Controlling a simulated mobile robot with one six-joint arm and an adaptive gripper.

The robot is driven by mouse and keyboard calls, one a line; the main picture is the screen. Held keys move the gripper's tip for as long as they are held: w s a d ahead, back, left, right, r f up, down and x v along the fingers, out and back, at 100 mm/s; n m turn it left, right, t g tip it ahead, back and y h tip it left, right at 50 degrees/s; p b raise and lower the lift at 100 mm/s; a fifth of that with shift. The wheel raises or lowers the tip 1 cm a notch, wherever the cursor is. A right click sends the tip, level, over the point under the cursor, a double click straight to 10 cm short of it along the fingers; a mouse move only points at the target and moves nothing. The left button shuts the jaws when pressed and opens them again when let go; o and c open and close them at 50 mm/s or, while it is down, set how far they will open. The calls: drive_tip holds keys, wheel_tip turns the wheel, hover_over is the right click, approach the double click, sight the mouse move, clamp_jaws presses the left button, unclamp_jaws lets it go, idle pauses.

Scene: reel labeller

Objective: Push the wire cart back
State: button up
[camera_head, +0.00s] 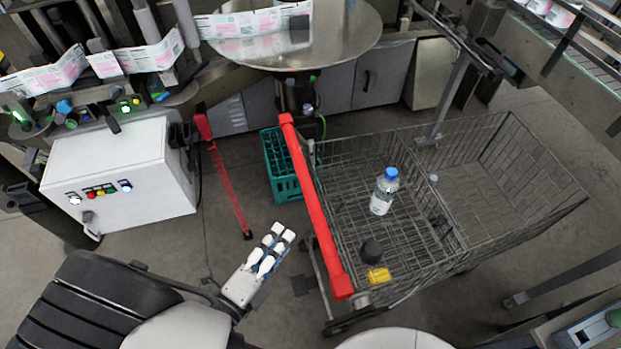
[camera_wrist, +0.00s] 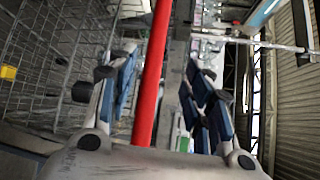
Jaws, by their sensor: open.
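The wire cart (camera_head: 480,185) is a grey mesh shopping cart standing right of centre in the head view. Its red handle bar (camera_head: 317,215) runs along its left end. My gripper (camera_head: 281,237) is left of the handle, near its lower half, with a gap between them in the head view. In the wrist view the red handle (camera_wrist: 152,75) runs lengthwise between the two open fingers of my gripper (camera_wrist: 165,95). I cannot tell from this whether anything touches. The cart's mesh (camera_wrist: 50,60) fills the left of the wrist view.
The cart holds a bottle with a blue cap (camera_head: 384,192), a dark cylinder (camera_head: 371,251) and a yellow item (camera_head: 378,275). A teal crate (camera_head: 281,165) stands beside the handle. A white control box (camera_head: 120,175) and a red barrier strip (camera_head: 228,185) are left. A round steel table (camera_head: 300,40) is behind.

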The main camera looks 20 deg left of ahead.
sight(311, 195)
drive_tip(key=shift+n, duration=0.3)
drive_tip(key=b+x, duration=0.1)
drive_tip(key=x, duration=0.4)
drive_tip(key=b+x, duration=0.1)
drive_tip(key=x, duration=0.5)
drive_tip(key=a+b+x, duration=0.1)
drive_tip(key=x, duration=0.4)
drive_tip(key=shift+w+d+f, duration=0.15)
drive_tip(key=shift+w+f, duration=0.2)
clamp_jaws()
